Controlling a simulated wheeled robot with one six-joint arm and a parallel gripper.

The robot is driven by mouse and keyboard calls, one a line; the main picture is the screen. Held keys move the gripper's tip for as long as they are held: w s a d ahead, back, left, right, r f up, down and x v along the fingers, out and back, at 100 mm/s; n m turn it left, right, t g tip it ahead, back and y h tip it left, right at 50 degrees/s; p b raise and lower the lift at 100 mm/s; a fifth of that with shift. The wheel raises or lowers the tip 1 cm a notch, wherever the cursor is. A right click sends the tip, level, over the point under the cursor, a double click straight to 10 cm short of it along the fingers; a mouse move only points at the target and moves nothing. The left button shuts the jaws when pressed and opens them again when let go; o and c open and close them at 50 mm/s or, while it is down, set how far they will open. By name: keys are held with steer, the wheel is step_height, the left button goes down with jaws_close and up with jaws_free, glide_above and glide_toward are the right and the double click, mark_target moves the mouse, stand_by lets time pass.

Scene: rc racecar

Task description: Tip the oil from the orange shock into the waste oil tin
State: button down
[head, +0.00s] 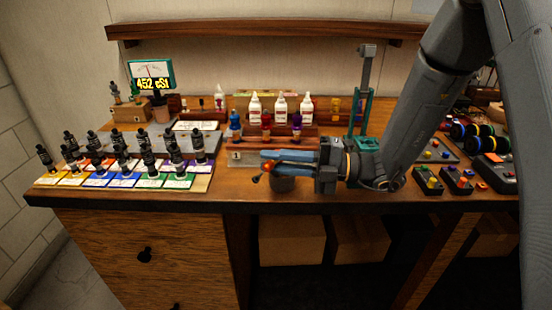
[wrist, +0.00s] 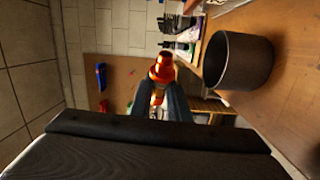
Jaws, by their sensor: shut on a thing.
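My gripper (head: 288,161) is shut on the orange shock (wrist: 162,69). In the wrist view the shock sits between the two blue-grey fingers, its orange open-looking end toward the camera's far side. In the head view only a bit of the orange shock (head: 270,166) shows between the fingers, lying roughly level, with a dark end sticking out to the left. The waste oil tin (head: 284,184) is a dark round tin near the bench's front edge, just below the fingers. It also shows in the wrist view (wrist: 238,62), open and beside the shock. Any oil is not visible.
Several black shocks stand on coloured cards (head: 120,180) at the left. Bottles (head: 280,108) stand on a wooden rack behind my gripper. A green press (head: 364,110) stands behind my arm. Control boxes and wheels (head: 470,130) fill the right. The bench's front edge (head: 230,204) is close.

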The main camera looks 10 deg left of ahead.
steer(key=m+p, duration=0.1)
steer(key=m+y+p, duration=0.1)
steer(key=m+p, duration=0.1)
steer(key=shift+w+r+m+p, duration=0.15)
steer(key=shift+r+m+p, duration=0.05)
steer(key=shift+m+p, duration=0.1)
steer(key=shift+w+m+t+y+p, duration=0.2)
steer(key=shift+m+t+y+p, duration=0.3)
steer(key=shift+m+p, duration=0.75)
steer(key=shift+m, duration=0.35)
stand_by(1.5)
steer(key=shift+s+r+n+g+h+p, duration=0.1)
steer(key=shift+n+g+h+p, duration=0.1)
steer(key=shift+n, duration=0.4)
steer(key=shift+s+n+g+h+p, duration=0.1)
steer(key=shift+n+g, duration=0.1)
steer(key=shift+n, duration=0.4)
steer(key=shift+s+r+n+p, duration=0.15)
steer(key=shift+n+p, duration=0.3)
steer(key=shift+n, duration=0.25)
steer(key=shift+n+h, duration=0.3)
